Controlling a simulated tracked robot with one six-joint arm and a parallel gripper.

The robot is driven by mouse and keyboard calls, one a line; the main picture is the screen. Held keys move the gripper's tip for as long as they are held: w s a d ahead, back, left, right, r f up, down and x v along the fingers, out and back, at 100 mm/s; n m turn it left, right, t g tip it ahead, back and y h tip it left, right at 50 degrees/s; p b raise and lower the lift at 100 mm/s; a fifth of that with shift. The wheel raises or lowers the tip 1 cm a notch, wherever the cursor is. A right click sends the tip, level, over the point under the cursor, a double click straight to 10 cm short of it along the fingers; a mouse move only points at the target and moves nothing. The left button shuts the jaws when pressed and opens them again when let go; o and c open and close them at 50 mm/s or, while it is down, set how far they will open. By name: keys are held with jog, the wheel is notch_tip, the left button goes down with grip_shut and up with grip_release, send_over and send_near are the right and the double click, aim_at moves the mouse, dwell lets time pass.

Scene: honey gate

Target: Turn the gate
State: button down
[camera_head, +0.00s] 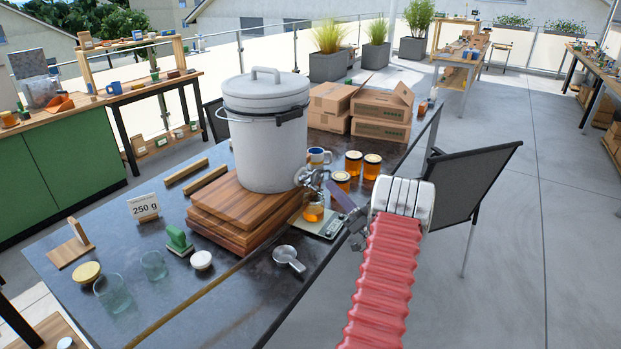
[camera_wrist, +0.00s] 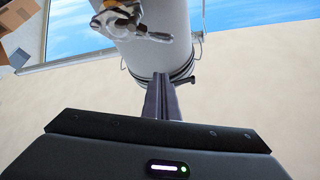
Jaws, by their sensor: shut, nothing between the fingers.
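The honey gate (camera_head: 309,178) is a metal tap low on the front of a large lidded grey bucket (camera_head: 268,140). In the wrist view the gate (camera_wrist: 127,20) shows at the top, beyond my fingertips, with its lever (camera_wrist: 159,37) pointing right. A jar with amber content (camera_head: 313,209) stands below the gate on a small scale (camera_head: 331,226). My gripper (camera_head: 346,208) is just right of the gate and jar. Its dark fingers (camera_wrist: 162,98) are shut and empty, apparently apart from the gate. My arm hides part of the table's right side.
The bucket stands on stacked wooden boards (camera_head: 232,218). Filled jars (camera_head: 372,166) and a blue-white mug (camera_head: 319,156) stand behind the gate. A metal scoop (camera_head: 288,257) lies in front. A dark chair (camera_head: 470,180) is at the right. Cardboard boxes (camera_head: 380,112) are at the back.

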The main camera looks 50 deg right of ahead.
aim_at(313, 173)
jog(key=shift+s, duration=0.2)
jog(key=shift+w+d, duration=0.1)
jog(key=x, duration=1)
jog(key=shift+r, duration=0.1)
jog(key=shift+w+a+f, duration=0.1)
jog(key=shift+a+f, duration=0.1)
jog(key=shift+f, duration=0.4)
jog(key=shift+a+f, duration=0.15)
jog(key=shift+f, duration=0.4)
jog(key=shift+w+a+f, duration=0.1)
jog(key=shift+a+f, duration=0.25)
jog(key=shift+f, duration=0.35)
